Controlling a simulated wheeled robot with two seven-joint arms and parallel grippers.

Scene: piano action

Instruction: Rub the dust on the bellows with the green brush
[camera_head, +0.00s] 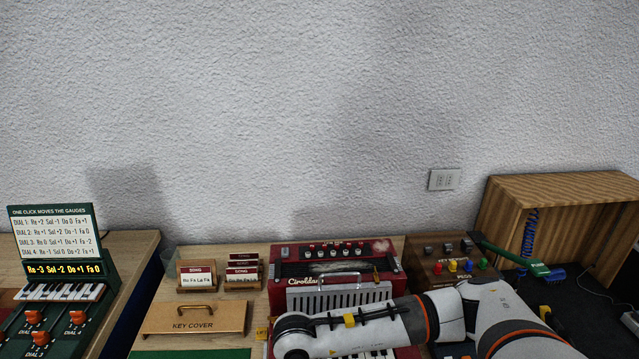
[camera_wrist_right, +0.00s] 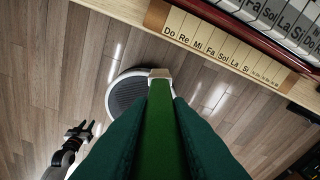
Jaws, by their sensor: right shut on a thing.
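The red accordion (camera_head: 277,297) lies on the table. Its dark top face (camera_head: 300,268) carries a pale dusty streak (camera_head: 335,267), and another whitish patch (camera_head: 380,246) shows near its far right corner. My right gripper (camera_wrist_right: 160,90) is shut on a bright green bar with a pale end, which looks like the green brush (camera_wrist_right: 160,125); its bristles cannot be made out. In the wrist view it hangs beyond the table's front edge, over the floor. In the head view my right arm crosses the accordion's front and hides part of it. My left gripper (camera_wrist_right: 78,132) appears small over the floor.
A green-handled tool (camera_head: 512,257) with blue by its end lies at the open wooden box (camera_head: 560,185). A peg block (camera_head: 450,250) stands right of the accordion. Song cards (camera_head: 197,275) and a key cover (camera_head: 208,318) lie left. A note-label strip (camera_wrist_right: 225,50) edges the keys.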

